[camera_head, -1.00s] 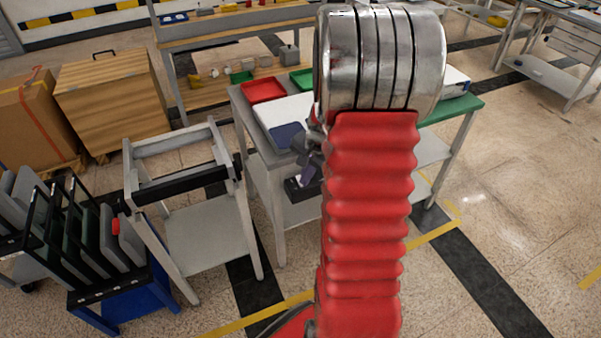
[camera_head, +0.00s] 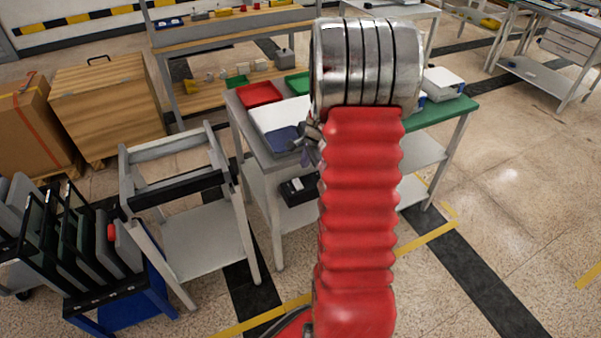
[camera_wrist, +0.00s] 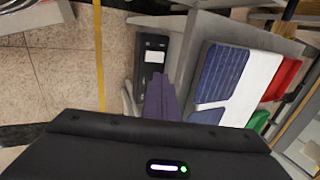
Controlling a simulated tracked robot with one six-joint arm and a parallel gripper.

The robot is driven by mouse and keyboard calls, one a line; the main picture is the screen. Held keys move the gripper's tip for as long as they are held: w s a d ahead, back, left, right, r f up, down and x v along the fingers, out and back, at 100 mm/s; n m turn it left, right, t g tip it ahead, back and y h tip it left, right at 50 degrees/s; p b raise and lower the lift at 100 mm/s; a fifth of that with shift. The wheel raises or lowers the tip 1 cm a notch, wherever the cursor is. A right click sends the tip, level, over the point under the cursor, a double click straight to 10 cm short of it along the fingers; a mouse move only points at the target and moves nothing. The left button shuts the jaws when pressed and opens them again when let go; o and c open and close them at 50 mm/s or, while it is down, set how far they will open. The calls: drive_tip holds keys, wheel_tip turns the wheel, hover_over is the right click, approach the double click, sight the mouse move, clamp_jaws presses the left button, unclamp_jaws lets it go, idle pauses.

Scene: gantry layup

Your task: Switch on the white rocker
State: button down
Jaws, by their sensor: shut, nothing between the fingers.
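A black switch panel (camera_wrist: 153,72) is mounted low on the side of the workbench. It also shows in the head view (camera_head: 298,191), partly behind my arm. A small white rocker (camera_wrist: 154,57) is on the panel's face in the wrist view. Which way it is tipped is too small to tell. My gripper (camera_wrist: 159,80) has its purple fingers together and empty, overlapping the lower part of the panel in the wrist view. In the head view my gripper (camera_head: 307,152) is above the panel, beside the bench edge, apparently not touching it.
The bench top holds a red tray (camera_head: 260,93), a green tray (camera_head: 298,82) and a blue piece (camera_head: 283,138) on a white sheet. A grey metal stand (camera_head: 175,188) is left of the bench. A rack of panels (camera_head: 80,245) stands further left.

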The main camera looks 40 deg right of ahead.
sight(297, 181)
drive_tip(key=x, duration=1.4)
idle(0.4)
